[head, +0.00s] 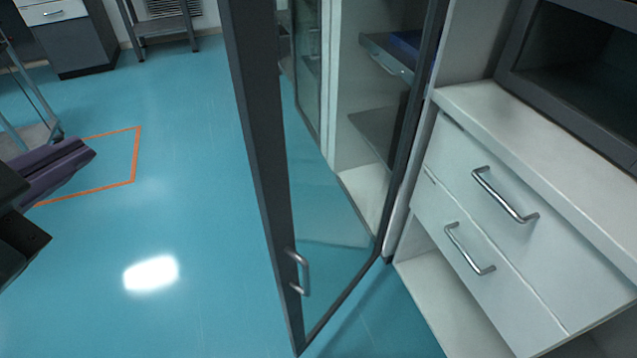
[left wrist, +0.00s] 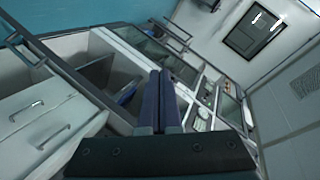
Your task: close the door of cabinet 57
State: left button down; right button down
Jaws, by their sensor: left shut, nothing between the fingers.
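The glass door (head: 262,150) of the cabinet has a dark frame and stands open, swung out from the cabinet over the floor. Its metal handle (head: 301,273) is low on the free edge. The cabinet interior (head: 365,190) has shelves behind the glass. No cabinet number is readable. My left gripper (head: 88,154) is at the left edge of the head view, well left of the door and apart from it. In the left wrist view its dark fingers (left wrist: 160,75) are together with nothing between them. My right gripper is out of view.
A white drawer unit (head: 485,225) with two metal handles stands right of the open door. Open blue floor (head: 190,220) with an orange line lies between my left gripper and the door. A grey cabinet (head: 72,42) and a metal-legged stand (head: 163,28) are at the back.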

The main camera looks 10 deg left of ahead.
pick_arm(q)
jog(key=w+d+f+m+t+h+b, duration=0.1)
jog(key=d+f+m+t+h+b, duration=0.15)
jog(key=f+b, duration=0.8)
jog(key=w+d+f+m+t+h+b, duration=0.1)
jog(key=d+f+m+t+b, duration=0.2)
jog(key=f+b, duration=0.75)
jog(key=m+g+h+b, duration=0.1)
jog(key=m+h+b, duration=0.55)
jog(key=b, duration=0.95)
send_near(294, 283)
notch_tip(294, 283, up, 4)
jog(key=s+d+m+y, duration=0.1)
jog(key=s+m, duration=0.1)
jog(key=p+x, duration=0.3)
jog(key=x, duration=0.7)
jog(key=shift+w+d+f, duration=0.1)
jog(key=shift+w+f, duration=0.05)
